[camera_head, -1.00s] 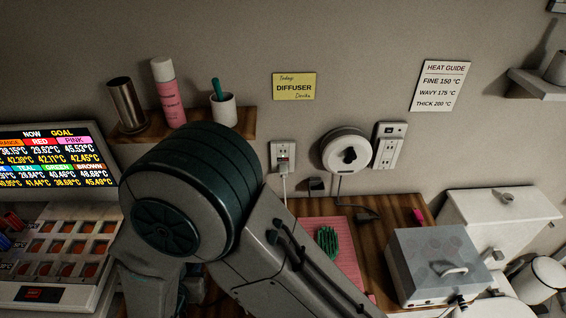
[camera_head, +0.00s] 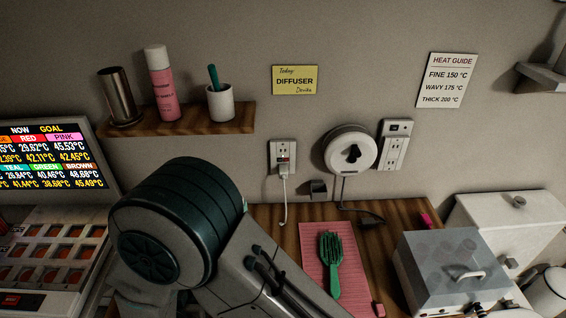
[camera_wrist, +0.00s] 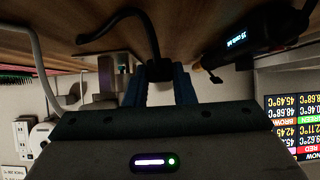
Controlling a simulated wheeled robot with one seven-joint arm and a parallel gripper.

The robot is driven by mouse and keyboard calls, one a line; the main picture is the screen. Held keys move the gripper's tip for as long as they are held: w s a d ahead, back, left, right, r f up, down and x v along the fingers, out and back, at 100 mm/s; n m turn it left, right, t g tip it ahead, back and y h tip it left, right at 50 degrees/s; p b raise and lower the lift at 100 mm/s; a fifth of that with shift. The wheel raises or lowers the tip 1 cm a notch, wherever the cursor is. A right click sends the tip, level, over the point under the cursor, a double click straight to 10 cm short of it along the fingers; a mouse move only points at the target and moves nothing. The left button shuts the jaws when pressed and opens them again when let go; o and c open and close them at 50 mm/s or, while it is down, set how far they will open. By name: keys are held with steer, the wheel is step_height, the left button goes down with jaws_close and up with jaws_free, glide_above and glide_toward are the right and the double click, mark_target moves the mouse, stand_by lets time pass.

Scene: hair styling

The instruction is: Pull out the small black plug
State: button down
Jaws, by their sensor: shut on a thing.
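In the wrist view, my gripper (camera_wrist: 159,74) is shut, its two blue fingers on either side of a small black plug (camera_wrist: 159,68). A black cord (camera_wrist: 140,15) rises from the plug and curves left. A pale box-shaped fitting (camera_wrist: 112,66) stands just left of the fingers, with a dark piece at its front. Whether the held plug still touches a socket is hidden by my gripper's body. In the head view, my arm covers the gripper and the held plug.
A wall outlet (camera_head: 283,151) holds a white plug with a white cord. A round white wall fitting (camera_head: 350,150) and a second outlet (camera_head: 396,146) are farther right. A green brush (camera_head: 330,262) lies on a pink mat (camera_head: 313,250). A black device (camera_wrist: 240,38) is right of my gripper.

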steer(key=shift+f+b, duration=0.95)
steer(key=shift+f, duration=0.7)
steer(key=c, duration=1.1)
jaws_free()
steer(key=shift+c, duration=0.2)
steer(key=shift+r, duration=0.1)
